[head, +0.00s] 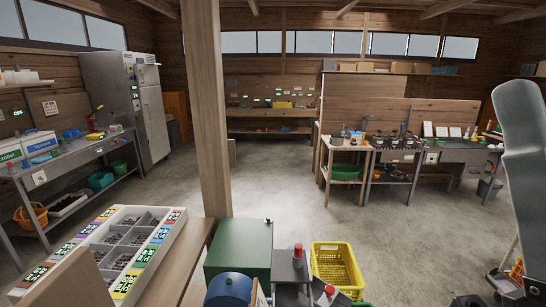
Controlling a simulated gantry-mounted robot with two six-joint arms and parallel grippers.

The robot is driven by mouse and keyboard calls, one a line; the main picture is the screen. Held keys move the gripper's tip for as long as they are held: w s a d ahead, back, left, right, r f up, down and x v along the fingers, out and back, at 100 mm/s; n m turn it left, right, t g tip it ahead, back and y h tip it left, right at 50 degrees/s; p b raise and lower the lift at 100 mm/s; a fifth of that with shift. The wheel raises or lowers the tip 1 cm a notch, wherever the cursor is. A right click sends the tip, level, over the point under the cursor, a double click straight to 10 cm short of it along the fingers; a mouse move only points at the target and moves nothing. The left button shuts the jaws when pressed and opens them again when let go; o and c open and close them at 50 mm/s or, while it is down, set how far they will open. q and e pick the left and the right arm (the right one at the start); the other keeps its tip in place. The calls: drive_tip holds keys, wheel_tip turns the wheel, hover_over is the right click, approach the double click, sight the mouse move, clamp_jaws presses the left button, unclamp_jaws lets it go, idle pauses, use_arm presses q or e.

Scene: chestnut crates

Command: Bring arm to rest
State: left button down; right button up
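A grey arm link of mine stands upright at the right edge of the head view; its gripper is not visible. My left arm and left gripper do not show. A pale sorting tray (178,237) with several compartments of dark chestnuts and coloured labels lies at the lower left. A yellow crate (338,268) stands on the floor at the lower middle and looks empty.
A wooden post (208,110) rises left of centre. A green box (238,247) and a grey stand with a red knob (298,250) are beside the crate. Metal benches (75,155) line the left. The central floor (270,185) is open.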

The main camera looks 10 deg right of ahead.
drive_tip(key=w+a+f+g+y, duration=0.1)
drive_tip(key=w+f+g, duration=0.1)
drive_tip(key=w+f, duration=0.15)
wheel_tip(320, 180, up, 32)
drive_tip(key=p, duration=3.1)
drive_tip(key=shift+w+n+g, duration=0.2)
drive_tip(key=shift+n+g, duration=0.1)
